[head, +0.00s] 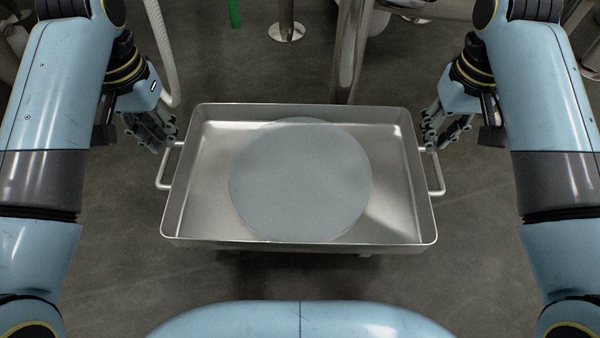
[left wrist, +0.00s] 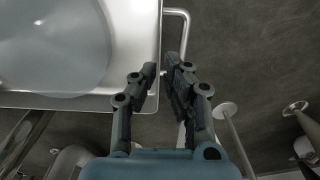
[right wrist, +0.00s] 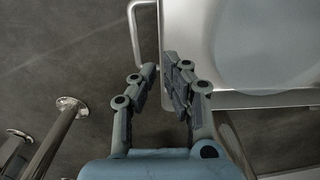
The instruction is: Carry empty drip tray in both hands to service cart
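The metal drip tray (head: 200,215) is rectangular and level, in the middle of the head view, with a side handle at each end. A pale round patch or disc (head: 300,180) shows in it; I cannot tell which. My left gripper (head: 166,141) is at the back end of the left handle (head: 162,172), its fingers apart with nothing clearly between them in the left wrist view (left wrist: 160,66). My right gripper (head: 432,142) is likewise beside the right handle (head: 438,175), fingers apart in the right wrist view (right wrist: 159,66). Fingers hide part of each handle.
Small dark supports show under the tray's front edge. Behind the tray stand metal legs with round feet (head: 286,32) and a thicker metal post (head: 350,50). A pale hose (head: 160,50) hangs behind my left arm. Grey floor (head: 120,250) is clear beside the tray. No cart is recognisable.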

